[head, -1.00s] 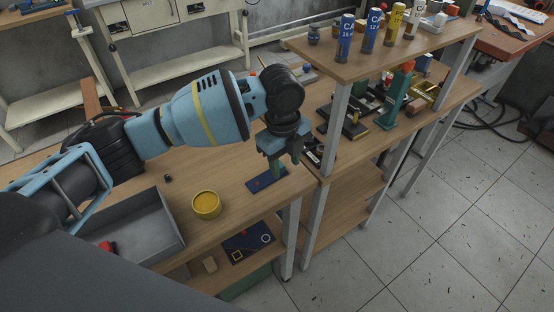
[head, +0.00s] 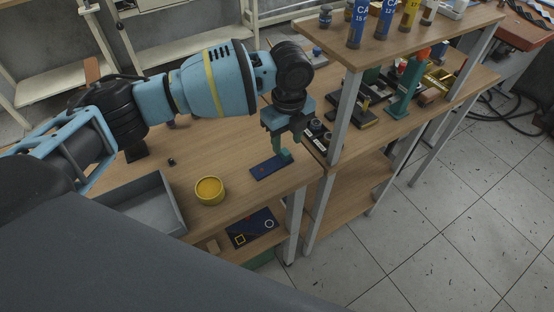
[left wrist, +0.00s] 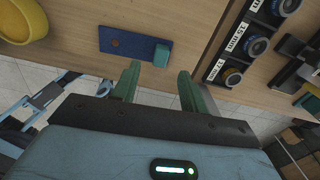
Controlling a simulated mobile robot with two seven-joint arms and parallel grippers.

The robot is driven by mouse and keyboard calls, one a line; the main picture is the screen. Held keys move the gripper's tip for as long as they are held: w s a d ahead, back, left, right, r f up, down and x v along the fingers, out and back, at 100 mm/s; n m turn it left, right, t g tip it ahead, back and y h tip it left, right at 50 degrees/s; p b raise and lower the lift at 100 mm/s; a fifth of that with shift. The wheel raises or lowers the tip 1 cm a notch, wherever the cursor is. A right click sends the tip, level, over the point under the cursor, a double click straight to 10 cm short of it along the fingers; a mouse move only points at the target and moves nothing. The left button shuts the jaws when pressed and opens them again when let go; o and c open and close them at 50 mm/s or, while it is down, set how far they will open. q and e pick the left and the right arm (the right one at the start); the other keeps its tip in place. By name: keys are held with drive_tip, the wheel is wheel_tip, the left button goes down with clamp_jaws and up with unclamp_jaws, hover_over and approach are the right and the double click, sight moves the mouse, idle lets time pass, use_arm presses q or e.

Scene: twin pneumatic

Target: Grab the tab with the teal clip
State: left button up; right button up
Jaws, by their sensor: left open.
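A flat dark-blue tab (head: 266,169) lies on the wooden bench near its front edge. A small teal clip (head: 286,156) sits at its right end. In the left wrist view the blue tab (left wrist: 128,41) has a brownish round spot, and the teal clip (left wrist: 161,55) is at its right end. My left gripper (head: 288,146) points down just above the clip, open and empty. In the left wrist view its two green fingers (left wrist: 158,84) are spread, with the clip just beyond the gap between them. My right gripper is not in view.
A yellow round tub (head: 209,190) and a grey tray (head: 172,225) stand to the left. A black rack with labelled round pieces (left wrist: 245,42) lies close on the right, beside a shelf post (head: 343,118). A lower shelf holds a dark-blue panel (head: 252,228).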

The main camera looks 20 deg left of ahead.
sight(286, 152)
use_arm(q)
drive_tip(key=shift+f, duration=1.85)
clamp_jaws()
